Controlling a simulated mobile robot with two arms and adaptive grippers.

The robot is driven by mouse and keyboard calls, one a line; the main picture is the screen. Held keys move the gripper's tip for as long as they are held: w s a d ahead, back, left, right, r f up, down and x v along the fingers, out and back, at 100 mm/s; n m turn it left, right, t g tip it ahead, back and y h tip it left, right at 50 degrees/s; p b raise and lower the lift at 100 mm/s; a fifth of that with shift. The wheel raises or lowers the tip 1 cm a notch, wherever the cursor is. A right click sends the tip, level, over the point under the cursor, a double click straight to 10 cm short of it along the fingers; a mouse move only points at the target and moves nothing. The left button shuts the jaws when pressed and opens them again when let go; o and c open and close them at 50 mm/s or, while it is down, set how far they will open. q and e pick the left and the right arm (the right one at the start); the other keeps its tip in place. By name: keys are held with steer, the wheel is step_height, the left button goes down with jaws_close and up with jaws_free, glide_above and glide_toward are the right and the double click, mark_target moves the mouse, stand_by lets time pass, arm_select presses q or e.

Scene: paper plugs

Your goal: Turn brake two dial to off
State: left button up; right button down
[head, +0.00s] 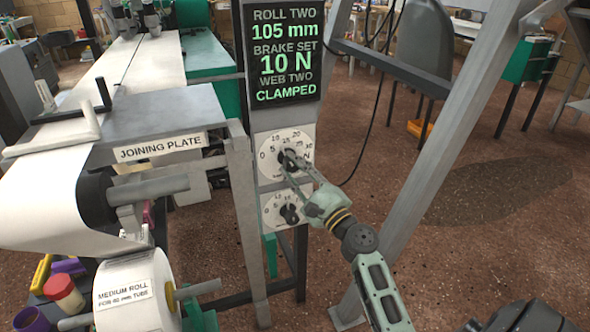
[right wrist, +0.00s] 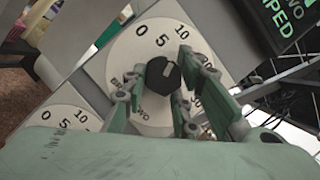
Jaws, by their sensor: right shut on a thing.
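The brake two dial (head: 272,142) is the upper white round dial on the grey post, numbered from 0 upward. Its black knob (right wrist: 158,78) has a pale pointer mark that appears to lie toward the 10 side. Part of the dial's lettering is hidden by a finger in the right wrist view. My right gripper (head: 291,166) reaches the knob from the lower right, and its fingers (right wrist: 160,82) are shut on the knob, one on each side. The screen (head: 283,52) above reads brake set 10 N, roll two 105 mm, web two clamped. My left gripper is out of view.
A second, similar dial (head: 270,211) with a black knob sits just below; it also shows in the right wrist view (right wrist: 58,118). A slanted grey beam (head: 440,150) stands right of my arm. The joining plate (head: 165,112) and medium roll (head: 135,290) are at the left.

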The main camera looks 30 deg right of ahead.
steer(key=shift+a+f, duration=0.25)
steer(key=shift+a, duration=0.05)
stand_by(0.6)
steer(key=c, duration=1.7)
jaws_free()
steer(key=shift+o, duration=0.8)
steer(key=shift+w+r, duration=0.1)
steer(key=shift+r, duration=0.05)
steer(key=v, duration=1.2)
steer(key=shift+o, duration=0.3)
steer(key=shift+a, duration=0.1)
